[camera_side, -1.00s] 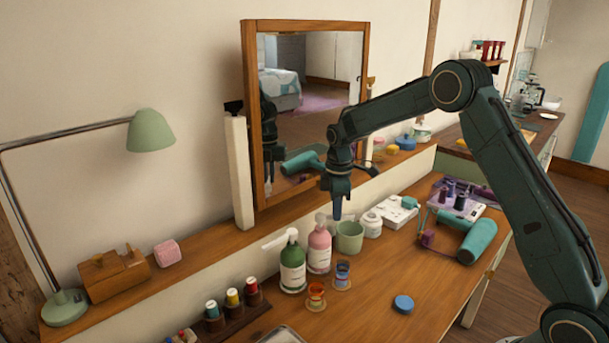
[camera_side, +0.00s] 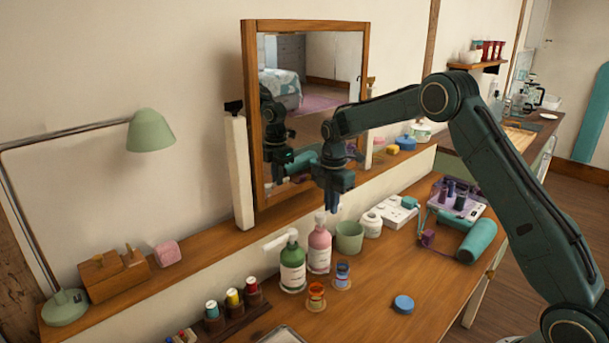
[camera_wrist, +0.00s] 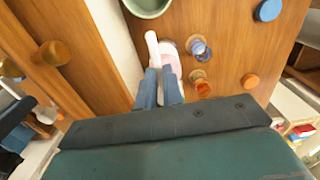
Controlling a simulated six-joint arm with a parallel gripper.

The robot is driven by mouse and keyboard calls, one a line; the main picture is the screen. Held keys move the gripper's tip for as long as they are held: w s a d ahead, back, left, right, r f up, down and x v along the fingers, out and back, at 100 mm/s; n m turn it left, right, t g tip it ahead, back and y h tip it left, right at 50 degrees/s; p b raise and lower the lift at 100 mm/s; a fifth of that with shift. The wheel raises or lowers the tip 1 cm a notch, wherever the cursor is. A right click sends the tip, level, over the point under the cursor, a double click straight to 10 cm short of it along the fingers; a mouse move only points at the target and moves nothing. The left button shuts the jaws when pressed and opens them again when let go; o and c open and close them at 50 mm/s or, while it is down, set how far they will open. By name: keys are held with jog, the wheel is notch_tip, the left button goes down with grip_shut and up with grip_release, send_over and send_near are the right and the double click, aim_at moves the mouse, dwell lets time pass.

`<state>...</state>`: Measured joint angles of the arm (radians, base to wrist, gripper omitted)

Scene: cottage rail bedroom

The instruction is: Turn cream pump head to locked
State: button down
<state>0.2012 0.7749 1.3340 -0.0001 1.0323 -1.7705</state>
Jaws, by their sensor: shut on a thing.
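The pink bottle (camera_side: 319,252) stands upright with a white label and a pale, cream-coloured pump head (camera_side: 320,218). My gripper (camera_side: 332,209) is at the top of this bottle, pointing down. In the wrist view my gripper (camera_wrist: 160,70) has its two blue fingers close together at the pump head (camera_wrist: 152,47). The gripper is shut on the pump head, and the pale spout points up and away from the fingers in that view. The fingers hide part of the bottle's top. A green bottle (camera_side: 292,268) with a white pump, its spout pointing left, stands beside the pink one.
A green cup (camera_side: 349,237) stands close to the right of the pink bottle. An orange-banded glass (camera_side: 316,296) and a blue one (camera_side: 342,275) stand in front. A blue disc (camera_side: 403,304) lies on the open tabletop. The mirror (camera_side: 312,115) rises behind my gripper.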

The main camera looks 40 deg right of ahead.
dwell(0.4)
jog(key=c, duration=1.5)
grip_release()
notch_tip(320, 180, up, 14)
jog(key=shift+f, duration=0.1)
